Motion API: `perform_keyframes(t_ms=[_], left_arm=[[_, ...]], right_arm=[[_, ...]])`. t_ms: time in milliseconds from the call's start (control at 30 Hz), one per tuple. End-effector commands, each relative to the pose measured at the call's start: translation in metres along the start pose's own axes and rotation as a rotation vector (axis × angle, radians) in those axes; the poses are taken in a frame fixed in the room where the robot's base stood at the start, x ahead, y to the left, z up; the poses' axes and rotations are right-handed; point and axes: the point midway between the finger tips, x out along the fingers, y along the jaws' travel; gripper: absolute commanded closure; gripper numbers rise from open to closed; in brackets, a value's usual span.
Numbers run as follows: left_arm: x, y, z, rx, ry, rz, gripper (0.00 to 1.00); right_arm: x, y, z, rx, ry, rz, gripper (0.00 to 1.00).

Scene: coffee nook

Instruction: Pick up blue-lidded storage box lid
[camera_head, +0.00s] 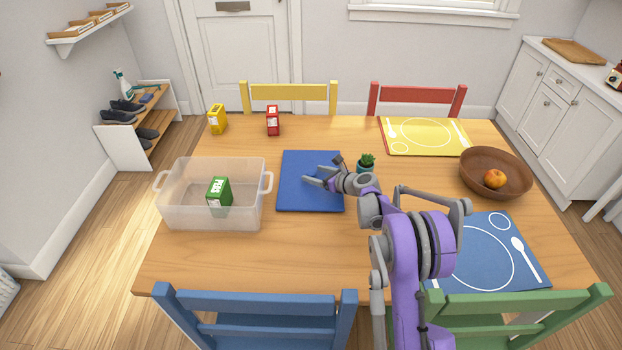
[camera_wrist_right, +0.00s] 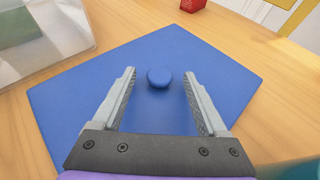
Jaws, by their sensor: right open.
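The blue lid (camera_head: 296,196) lies flat on the wooden table, right of the clear storage box. In the right wrist view the lid (camera_wrist_right: 90,98) fills the middle, with a round blue knob (camera_wrist_right: 159,77) near its centre. My right gripper (camera_head: 312,178) is over the lid in the head view. In the wrist view its fingers (camera_wrist_right: 163,88) are open, with the knob between and just beyond their tips, apart from both. The clear storage box (camera_head: 176,208) stands open with a green carton (camera_head: 219,194) inside. My left gripper is not in view.
A small potted plant (camera_head: 367,161) stands close to my right wrist. A yellow carton (camera_head: 218,119) and a red carton (camera_head: 273,121) stand at the back. A brown bowl (camera_head: 477,165) with an orange fruit, a yellow placemat (camera_head: 398,145) and a blue placemat (camera_head: 452,274) lie right.

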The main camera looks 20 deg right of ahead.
Motion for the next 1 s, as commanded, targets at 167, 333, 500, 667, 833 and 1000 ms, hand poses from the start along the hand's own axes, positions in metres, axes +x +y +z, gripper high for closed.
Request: perform_keyframes(t_ms=[167, 333, 500, 667, 833, 1000], left_arm=[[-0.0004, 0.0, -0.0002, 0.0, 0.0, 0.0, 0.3], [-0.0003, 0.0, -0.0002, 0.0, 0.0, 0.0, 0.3], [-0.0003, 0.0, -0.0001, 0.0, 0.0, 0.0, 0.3], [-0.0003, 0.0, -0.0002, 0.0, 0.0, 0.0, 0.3], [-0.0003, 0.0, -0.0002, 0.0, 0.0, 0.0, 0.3], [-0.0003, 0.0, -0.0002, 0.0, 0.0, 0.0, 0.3]], right_arm=[[0.0116, 0.0002, -0.0002, 0.0, 0.0, 0.001, 0.24], [0.0114, 0.0001, -0.0003, 0.0, 0.0, 0.0, 0.24], [0.0112, 0.0001, -0.0003, 0.0, 0.0, 0.0, 0.53], [0.0111, 0.0001, -0.0003, 0.0, 0.0, 0.0, 0.82], [0.0111, 0.0001, -0.0003, 0.0, 0.0, 0.0, 1.0], [0.011, 0.0, -0.0001, 0.001, 0.0, 0.0, 1.0]])
